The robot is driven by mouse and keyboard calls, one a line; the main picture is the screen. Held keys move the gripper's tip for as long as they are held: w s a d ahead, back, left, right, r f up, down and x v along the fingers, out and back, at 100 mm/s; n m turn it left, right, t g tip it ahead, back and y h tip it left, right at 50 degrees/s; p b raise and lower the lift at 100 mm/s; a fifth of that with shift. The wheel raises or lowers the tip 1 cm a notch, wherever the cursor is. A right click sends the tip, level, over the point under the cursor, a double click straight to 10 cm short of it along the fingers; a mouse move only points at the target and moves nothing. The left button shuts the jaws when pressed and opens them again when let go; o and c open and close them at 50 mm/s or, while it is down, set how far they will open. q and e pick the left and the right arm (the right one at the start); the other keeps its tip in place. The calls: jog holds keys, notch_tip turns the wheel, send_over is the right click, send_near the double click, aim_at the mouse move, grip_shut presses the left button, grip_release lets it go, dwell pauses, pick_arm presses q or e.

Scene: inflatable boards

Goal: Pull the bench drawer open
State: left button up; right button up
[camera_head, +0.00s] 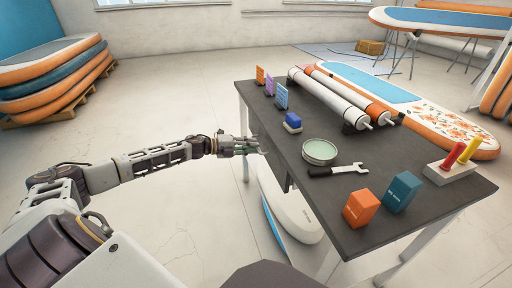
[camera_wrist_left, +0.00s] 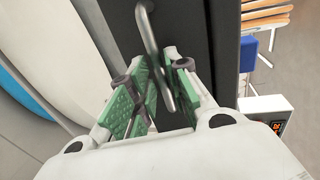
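The dark bench (camera_head: 310,128) stands right of my left arm in the head view. The dark drawer front (camera_wrist_left: 195,30) fills the upper middle of the left wrist view, with a metal bar handle (camera_wrist_left: 152,40) on it. My left gripper (camera_head: 259,146) is at the bench's left edge, just below top height. In the left wrist view the green-padded fingers of the left gripper (camera_wrist_left: 174,78) stand apart on either side of the handle's near end. A gap shows beside the bar; contact is unclear. The drawer looks shut. My right gripper is out of view.
A white board (camera_head: 285,205) stands under the bench's left side, close below my gripper. Rollers, boxes, a round tin (camera_head: 319,151) and a wrench (camera_head: 340,170) lie on top. The floor left of the bench is clear; stacked boards (camera_head: 55,70) are farther back.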

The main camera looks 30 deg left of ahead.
pick_arm(q)
jog(key=shift+x, duration=1.1)
jog(key=shift+c, duration=0.3)
grip_shut()
